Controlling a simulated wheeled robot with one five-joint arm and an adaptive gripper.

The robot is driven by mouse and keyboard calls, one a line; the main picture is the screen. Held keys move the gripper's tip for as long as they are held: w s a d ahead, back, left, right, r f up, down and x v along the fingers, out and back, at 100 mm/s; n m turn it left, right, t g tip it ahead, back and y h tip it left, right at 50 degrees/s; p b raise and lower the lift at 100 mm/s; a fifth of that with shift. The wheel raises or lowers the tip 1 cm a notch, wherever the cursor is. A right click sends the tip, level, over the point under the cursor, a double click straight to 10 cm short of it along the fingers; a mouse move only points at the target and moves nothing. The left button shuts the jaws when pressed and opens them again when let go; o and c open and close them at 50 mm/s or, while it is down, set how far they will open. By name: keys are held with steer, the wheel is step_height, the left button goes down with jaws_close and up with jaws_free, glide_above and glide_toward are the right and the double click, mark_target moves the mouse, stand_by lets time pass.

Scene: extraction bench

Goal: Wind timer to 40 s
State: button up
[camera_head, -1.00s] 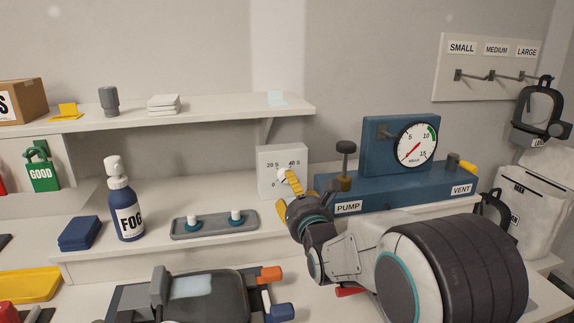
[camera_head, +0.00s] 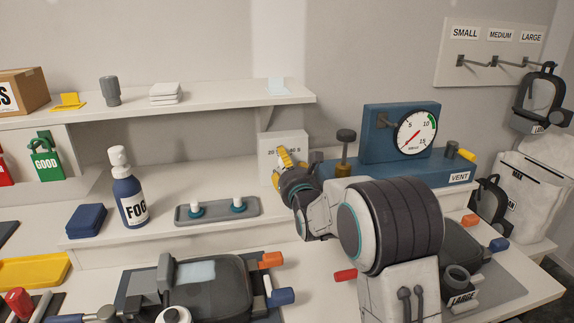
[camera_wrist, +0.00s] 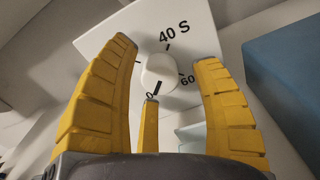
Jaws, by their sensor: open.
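The timer is a white box (camera_head: 268,146) at the back of the bench, partly covered by my gripper (camera_head: 283,160) in the head view. In the wrist view, its white face (camera_wrist: 112,28) carries the marks "40 S", "60" and "0" and a round white knob (camera_wrist: 160,72). My gripper (camera_wrist: 166,62) is open, its yellow fingers spread left, right and below the knob. The fingers appear apart from the knob; I cannot tell the exact depth. A small dark line shows below the knob near "0"; the knob's setting is unclear.
The blue pump unit (camera_head: 350,170) with its gauge stands right of the timer. A grey tray with two white-topped pieces (camera_head: 217,210) lies to the left, near a FOG spray bottle (camera_head: 130,195). A shelf (camera_head: 220,105) runs above. Masks and handles lie in front.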

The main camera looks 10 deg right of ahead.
jaws_close()
stand_by(0.7)
